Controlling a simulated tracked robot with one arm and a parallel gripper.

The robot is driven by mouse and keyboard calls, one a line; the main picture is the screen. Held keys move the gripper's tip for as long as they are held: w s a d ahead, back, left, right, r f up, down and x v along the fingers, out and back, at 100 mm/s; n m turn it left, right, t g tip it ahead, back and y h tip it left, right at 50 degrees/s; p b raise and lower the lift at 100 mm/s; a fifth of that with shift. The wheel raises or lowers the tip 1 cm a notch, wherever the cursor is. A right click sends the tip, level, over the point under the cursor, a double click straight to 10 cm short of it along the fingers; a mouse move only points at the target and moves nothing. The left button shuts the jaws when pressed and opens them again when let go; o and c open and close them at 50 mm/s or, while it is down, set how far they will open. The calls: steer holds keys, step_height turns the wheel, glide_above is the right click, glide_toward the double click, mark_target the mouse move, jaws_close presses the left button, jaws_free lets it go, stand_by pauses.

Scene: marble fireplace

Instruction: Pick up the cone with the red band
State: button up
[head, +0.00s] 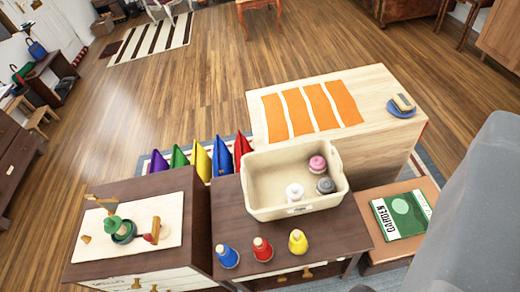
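The cone with the red band (262,249) stands upright near the front edge of a dark wooden table (222,204). It is the middle one of a row of three. A blue cone (227,257) stands to its left and a yellow cone (298,242) to its right, with small gaps between them. My gripper is not in view. A large grey shape, seemingly part of my arm, fills the lower right.
Behind the cones, a cream bin (288,211) holds a white, a pink and a grey item. To the left is a cabinet with a white mat (85,240) and tools. A green garden book (401,214) lies at right. Behind is a light wooden block with orange strips (320,108).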

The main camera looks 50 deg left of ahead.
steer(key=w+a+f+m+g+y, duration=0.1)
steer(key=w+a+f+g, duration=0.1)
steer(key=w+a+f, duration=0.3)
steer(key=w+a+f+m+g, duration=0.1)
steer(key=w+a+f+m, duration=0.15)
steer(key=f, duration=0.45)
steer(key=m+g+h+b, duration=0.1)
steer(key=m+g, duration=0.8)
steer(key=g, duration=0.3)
glide_above(258, 241)
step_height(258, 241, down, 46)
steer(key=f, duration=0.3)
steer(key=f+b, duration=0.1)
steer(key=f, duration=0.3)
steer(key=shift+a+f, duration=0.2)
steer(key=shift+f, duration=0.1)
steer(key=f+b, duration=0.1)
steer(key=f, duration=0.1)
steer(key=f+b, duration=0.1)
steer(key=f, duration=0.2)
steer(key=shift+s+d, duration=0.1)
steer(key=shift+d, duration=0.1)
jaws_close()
